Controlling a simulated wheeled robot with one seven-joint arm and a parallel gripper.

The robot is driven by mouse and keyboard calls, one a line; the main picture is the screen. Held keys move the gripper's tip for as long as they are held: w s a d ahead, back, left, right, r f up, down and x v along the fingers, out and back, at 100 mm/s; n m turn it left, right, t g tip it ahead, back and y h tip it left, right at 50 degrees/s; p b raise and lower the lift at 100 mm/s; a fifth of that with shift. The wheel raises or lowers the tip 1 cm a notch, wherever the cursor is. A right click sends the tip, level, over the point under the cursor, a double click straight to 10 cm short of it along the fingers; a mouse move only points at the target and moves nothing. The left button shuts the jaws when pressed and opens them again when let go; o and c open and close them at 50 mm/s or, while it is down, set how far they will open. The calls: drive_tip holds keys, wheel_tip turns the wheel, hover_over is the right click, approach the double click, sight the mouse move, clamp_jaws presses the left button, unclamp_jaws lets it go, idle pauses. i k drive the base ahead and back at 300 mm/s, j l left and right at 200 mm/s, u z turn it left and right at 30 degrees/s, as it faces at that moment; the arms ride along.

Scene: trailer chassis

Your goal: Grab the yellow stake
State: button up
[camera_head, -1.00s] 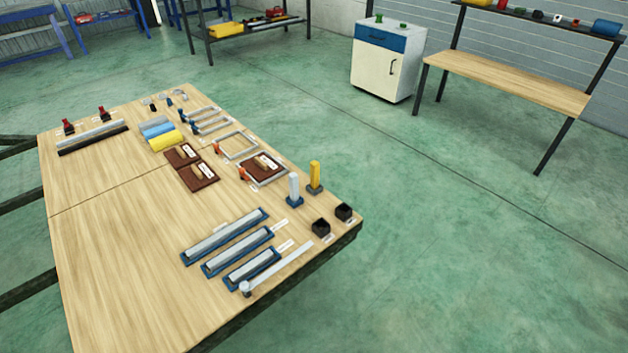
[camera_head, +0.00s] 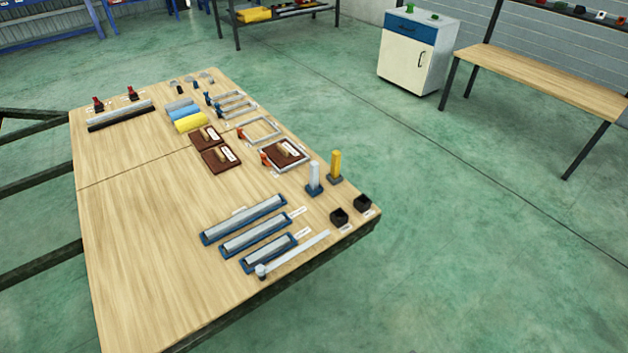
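The yellow stake (camera_head: 336,164) stands upright in a dark base near the right edge of the wooden table (camera_head: 150,235). A white-grey stake (camera_head: 314,175) stands upright in a blue base just to its left. Two small black boxes sit in front of the yellow stake, nearer the table's right corner. My gripper is not in this view.
Blue trays with grey bars (camera_head: 243,219) and a long flat grey bar (camera_head: 297,252) lie in front of the stakes. Brown boards (camera_head: 221,158) and light frames lie behind. A white cabinet (camera_head: 408,65) and a bench (camera_head: 545,80) stand across open green floor (camera_head: 470,220).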

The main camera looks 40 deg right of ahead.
sight(336, 156)
drive_tip(key=i+l+z, duration=0.4)
drive_tip(key=i, duration=0.15)
drive_tip(key=i+z, duration=0.35)
drive_tip(key=i, duration=0.2)
drive_tip(key=i+z, duration=0.4)
drive_tip(key=i, duration=0.15)
